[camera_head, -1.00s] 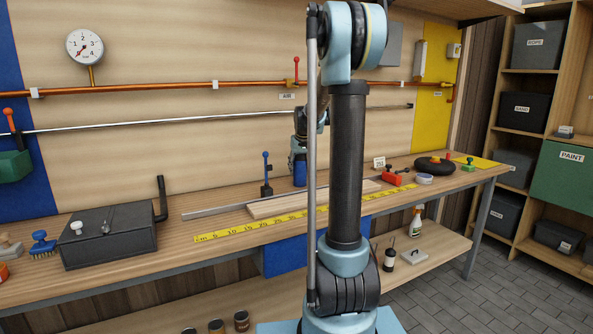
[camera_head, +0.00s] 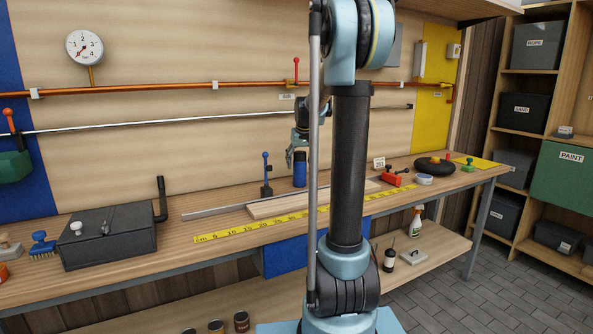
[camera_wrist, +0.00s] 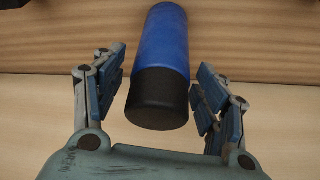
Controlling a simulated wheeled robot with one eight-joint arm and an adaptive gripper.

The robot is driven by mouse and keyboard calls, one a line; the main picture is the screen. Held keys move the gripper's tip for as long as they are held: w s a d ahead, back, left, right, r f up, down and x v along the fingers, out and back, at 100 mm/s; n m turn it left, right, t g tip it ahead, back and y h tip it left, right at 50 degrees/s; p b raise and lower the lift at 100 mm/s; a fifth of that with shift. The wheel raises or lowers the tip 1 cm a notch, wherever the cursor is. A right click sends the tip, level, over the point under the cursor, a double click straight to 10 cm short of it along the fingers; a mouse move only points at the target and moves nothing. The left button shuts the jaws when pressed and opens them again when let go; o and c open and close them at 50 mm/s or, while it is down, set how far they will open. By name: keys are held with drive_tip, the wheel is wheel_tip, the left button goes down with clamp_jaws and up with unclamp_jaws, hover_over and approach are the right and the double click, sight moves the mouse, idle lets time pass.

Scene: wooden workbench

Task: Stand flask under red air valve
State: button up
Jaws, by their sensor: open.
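The flask (camera_head: 300,170) is a blue cylinder, standing upright on the bench near the back board. In the wrist view the flask (camera_wrist: 166,50) shows its blue side and black end, between the finger lines and apart from both fingers. The red air valve (camera_head: 296,68) is a red-tipped lever on the copper pipe. In the head view the flask appears almost straight below it. My gripper (camera_head: 300,143) is just above the flask, partly hidden by my arm. The wrist view shows my gripper (camera_wrist: 158,92) open and empty.
A blue-handled lever tool (camera_head: 266,178) stands left of the flask. A wooden plank (camera_head: 285,205) and yellow ruler (camera_head: 250,226) lie in front. A dark toolbox (camera_head: 108,236) is at left; a red item (camera_head: 393,178) and black ring (camera_head: 434,166) are at right. A silver rod (camera_head: 200,121) crosses the wall.

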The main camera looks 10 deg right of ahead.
sight(301, 153)
drive_tip(key=v, duration=0.8)
drive_tip(key=shift+s+r, duration=0.1)
drive_tip(key=shift+r, duration=0.05)
drive_tip(key=shift+s, duration=0.25)
drive_tip(key=s+f, duration=0.7)
drive_tip(key=s, duration=0.6)
drive_tip(key=s+a+f+g, duration=0.1)
drive_tip(key=s+f, duration=0.7)
drive_tip(key=s, duration=0.5)
drive_tip(key=s+f+g, duration=0.1)
drive_tip(key=s+f, duration=0.6)
drive_tip(key=s, duration=0.7)
drive_tip(key=shift+a+f, duration=0.25)
drive_tip(key=shift+f, duration=0.05)
